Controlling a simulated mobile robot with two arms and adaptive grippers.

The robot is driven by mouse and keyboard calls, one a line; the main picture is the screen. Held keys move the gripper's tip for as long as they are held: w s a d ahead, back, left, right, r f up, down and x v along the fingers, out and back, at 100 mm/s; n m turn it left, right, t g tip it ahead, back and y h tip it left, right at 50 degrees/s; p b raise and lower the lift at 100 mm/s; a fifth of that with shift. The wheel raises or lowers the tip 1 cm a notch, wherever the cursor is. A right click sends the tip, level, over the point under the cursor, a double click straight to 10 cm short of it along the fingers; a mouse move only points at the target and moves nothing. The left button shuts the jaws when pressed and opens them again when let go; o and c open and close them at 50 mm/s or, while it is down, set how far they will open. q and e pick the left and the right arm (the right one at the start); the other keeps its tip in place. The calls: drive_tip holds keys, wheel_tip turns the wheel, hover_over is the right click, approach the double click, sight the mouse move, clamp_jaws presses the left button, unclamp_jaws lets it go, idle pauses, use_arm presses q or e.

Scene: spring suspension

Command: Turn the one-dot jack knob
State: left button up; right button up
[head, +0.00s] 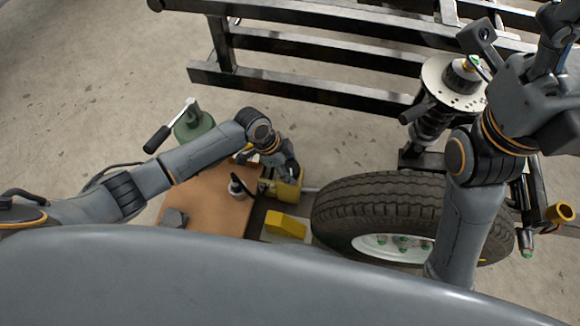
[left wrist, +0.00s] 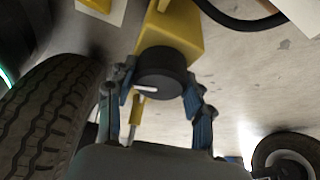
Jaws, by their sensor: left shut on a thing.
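A yellow jack (head: 289,189) stands beside the tire in the head view, and its box (left wrist: 180,30) fills the top middle of the left wrist view. On it is a round black knob (left wrist: 160,72) with a white pointer line toward the left. My left gripper (head: 284,172) is at the jack. In the left wrist view its two blue fingers (left wrist: 158,90) are shut on the knob, one on each side. No dot mark can be made out. My right arm is at the right of the head view; its fingers are not clear.
A brown board (head: 210,205) with small tools and a green jar-like piece (head: 194,127) are to the left. The black frame (head: 300,88) crosses behind, with a spring strut top plate (head: 450,82).

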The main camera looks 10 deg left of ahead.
use_arm(q)
drive_tip(key=shift+m, duration=0.3)
drive_tip(key=m+g, duration=0.1)
drive_tip(key=m, duration=0.2)
drive_tip(key=m+g, duration=0.1)
drive_tip(key=m, duration=0.1)
drive_tip(key=m+g+b, duration=0.1)
drive_tip(key=m, duration=0.2)
drive_tip(key=shift+y, duration=0.3)
idle(0.3)
drive_tip(key=o, duration=1.2)
drive_tip(key=v, duration=1.2)
drive_tip(key=shift+w+d, duration=0.15)
